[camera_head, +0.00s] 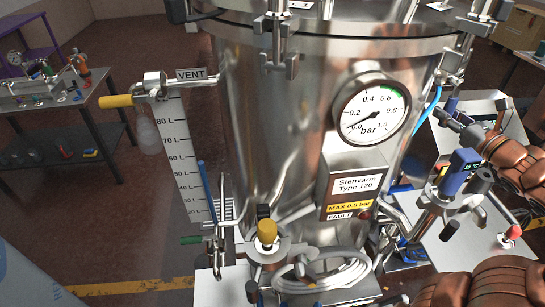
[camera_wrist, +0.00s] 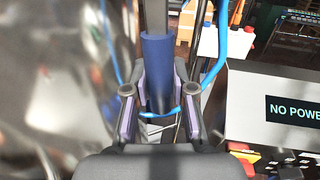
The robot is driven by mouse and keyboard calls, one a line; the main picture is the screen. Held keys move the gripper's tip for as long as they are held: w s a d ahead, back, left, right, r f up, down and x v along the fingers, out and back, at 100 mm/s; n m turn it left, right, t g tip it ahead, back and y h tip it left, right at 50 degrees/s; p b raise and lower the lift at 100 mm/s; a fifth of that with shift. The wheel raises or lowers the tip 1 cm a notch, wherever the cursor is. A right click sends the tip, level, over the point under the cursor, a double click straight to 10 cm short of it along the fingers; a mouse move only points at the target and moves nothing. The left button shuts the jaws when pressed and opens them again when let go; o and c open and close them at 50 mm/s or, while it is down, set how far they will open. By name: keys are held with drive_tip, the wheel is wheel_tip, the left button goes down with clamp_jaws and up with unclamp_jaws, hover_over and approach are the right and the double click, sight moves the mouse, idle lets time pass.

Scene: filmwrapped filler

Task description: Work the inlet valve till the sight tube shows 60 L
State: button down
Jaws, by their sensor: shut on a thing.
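The steel tank (camera_head: 290,130) has a white litre scale (camera_head: 175,150) on its left. A narrow blue column (camera_head: 206,190) beside the scale appears to be the sight tube's level; its top is roughly level with the 60 mark, but the small figures are hard to read. My gripper (camera_wrist: 160,100) is shut on a blue-sleeved lever (camera_wrist: 158,60), with one finger on each side of the sleeve. The lever shows at the tank's right in the head view (camera_head: 452,105), by my gripper (camera_head: 460,124). No label confirms it as the inlet valve.
A pressure gauge (camera_head: 370,112) reads near its low end. A yellow vent handle (camera_head: 116,101) projects left, and a green handle (camera_head: 191,240) sits below the scale. A blue hose (camera_wrist: 221,50) passes close to my right finger. A "NO POWER" panel (camera_wrist: 265,112) stands right.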

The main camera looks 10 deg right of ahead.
drive_tip(key=shift+a+m, duration=0.25)
drive_tip(key=shift+m, duration=0.15)
drive_tip(key=c, duration=0.9)
unclamp_jaws()
drive_tip(key=shift+c, duration=0.2)
drive_tip(key=s+d, duration=0.2)
drive_tip(key=s, duration=0.9)
drive_tip(key=shift+s+d, duration=0.2)
drive_tip(key=shift+s, duration=0.2)
